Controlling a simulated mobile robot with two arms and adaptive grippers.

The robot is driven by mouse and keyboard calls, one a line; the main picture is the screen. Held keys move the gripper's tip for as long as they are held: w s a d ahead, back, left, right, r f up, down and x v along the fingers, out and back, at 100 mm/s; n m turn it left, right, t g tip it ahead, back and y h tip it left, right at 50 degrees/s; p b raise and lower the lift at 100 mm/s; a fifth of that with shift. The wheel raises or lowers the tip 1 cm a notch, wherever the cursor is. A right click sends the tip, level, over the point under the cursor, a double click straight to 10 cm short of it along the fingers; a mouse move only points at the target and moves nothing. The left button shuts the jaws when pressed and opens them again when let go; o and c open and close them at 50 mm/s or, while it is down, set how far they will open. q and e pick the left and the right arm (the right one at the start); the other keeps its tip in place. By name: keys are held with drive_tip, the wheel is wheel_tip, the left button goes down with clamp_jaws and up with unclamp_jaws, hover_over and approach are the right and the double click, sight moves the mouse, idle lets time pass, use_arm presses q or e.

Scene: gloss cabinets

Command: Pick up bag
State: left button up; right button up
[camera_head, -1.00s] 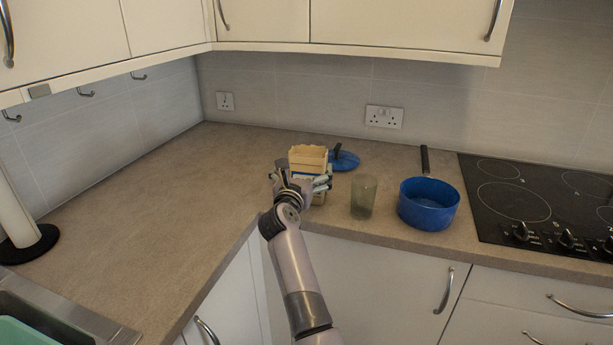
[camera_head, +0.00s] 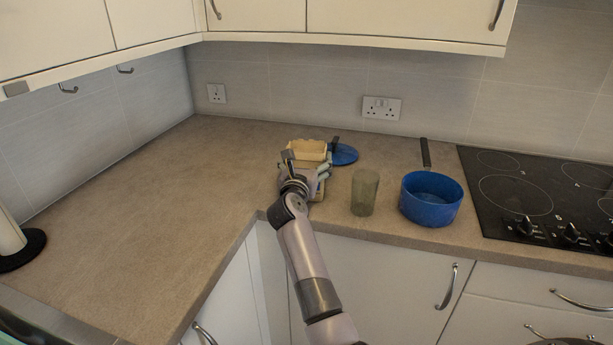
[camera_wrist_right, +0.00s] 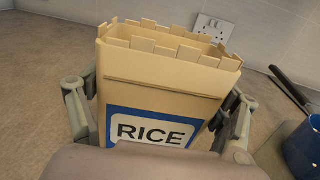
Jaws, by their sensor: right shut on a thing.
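In the right wrist view the bag (camera_wrist_right: 165,75) shows a blue-bordered RICE label. My right gripper (camera_head: 305,168) is shut on the bag from the front, one finger on each side. The right wrist view shows the gripper's fingers (camera_wrist_right: 163,98) against both sides of it. The bag's lower part is hidden behind my gripper. My left gripper is not in view.
A greenish glass (camera_head: 365,192) stands just right of the bag. A blue pot (camera_head: 430,202) is further right, beside the black hob (camera_head: 520,195).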

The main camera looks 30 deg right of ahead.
drive_tip(key=shift+r, duration=0.1)
drive_tip(key=shift+c, duration=1.3)
drive_tip(key=c, duration=0.4)
drive_tip(key=shift+c, duration=0.4)
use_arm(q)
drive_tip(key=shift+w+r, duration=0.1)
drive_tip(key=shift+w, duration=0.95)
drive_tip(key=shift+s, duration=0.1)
use_arm(e)
drive_tip(key=shift+r, duration=0.15)
